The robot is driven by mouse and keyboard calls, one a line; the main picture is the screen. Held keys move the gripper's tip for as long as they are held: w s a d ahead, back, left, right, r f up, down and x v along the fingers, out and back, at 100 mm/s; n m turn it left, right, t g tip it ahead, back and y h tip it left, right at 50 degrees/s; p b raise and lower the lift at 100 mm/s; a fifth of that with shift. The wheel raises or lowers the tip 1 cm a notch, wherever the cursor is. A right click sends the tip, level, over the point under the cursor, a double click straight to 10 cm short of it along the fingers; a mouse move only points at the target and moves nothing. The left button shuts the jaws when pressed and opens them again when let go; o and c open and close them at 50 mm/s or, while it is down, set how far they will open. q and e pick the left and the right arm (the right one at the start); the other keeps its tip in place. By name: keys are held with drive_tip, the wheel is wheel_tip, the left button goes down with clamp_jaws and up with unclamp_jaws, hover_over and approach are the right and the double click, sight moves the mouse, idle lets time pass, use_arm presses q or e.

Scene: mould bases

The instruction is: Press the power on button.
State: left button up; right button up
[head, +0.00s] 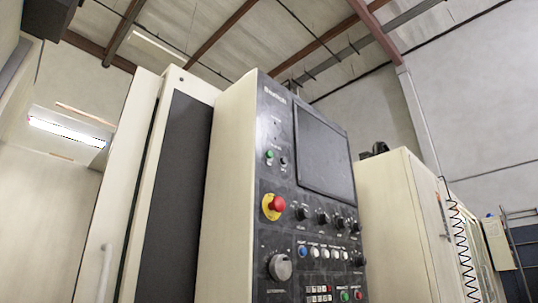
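A machine control panel (263,215) stands upright in the middle of the head view, dark-faced with a cream side. A small green button (269,154) sits on its upper left, left of the screen, with a dark button (283,160) just right of it. Another green button (345,295) is near the bottom edge, beside a red button (358,295). The labels are too small to read, so I cannot tell which one is power on. Neither of my grippers is in view.
The panel has a dark screen (325,155), a red emergency-stop knob (277,203), several black knobs and a large grey dial (281,267). A cream cabinet (395,215) stands behind on the right, with a coiled black cable (462,245). A tall cream machine housing (128,170) is on the left.

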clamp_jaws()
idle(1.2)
